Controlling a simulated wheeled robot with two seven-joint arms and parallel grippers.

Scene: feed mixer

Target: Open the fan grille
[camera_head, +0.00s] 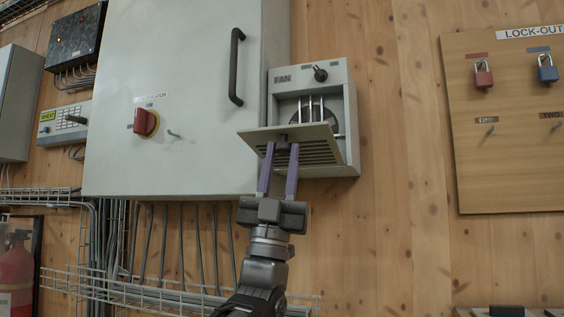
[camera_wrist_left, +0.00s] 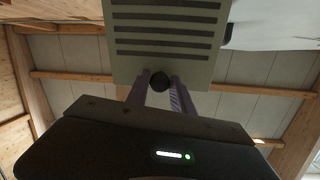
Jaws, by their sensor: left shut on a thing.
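The fan box (camera_head: 343,90) is a grey housing labelled FAN on the wooden wall, right of the large cabinet. Its slatted grille (camera_head: 318,148) is tilted out and down from the box, so the opening with the fan and upright bars (camera_head: 312,109) shows above it. My left gripper (camera_head: 281,150) is shut on the dark knob of the grille, with its purple fingers reaching up from below. In the left wrist view the grille (camera_wrist_left: 166,50) fills the top, and the round black knob (camera_wrist_left: 159,80) sits between the fingertips. My right gripper is not in view.
A large grey cabinet (camera_head: 190,70) with a black handle (camera_head: 236,66) and a red rotary switch (camera_head: 146,122) stands close on the left. A lock-out board (camera_head: 510,120) with padlocks hangs at the right. Cables and a wire tray (camera_head: 150,294) run below. The wall right of the fan box is bare.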

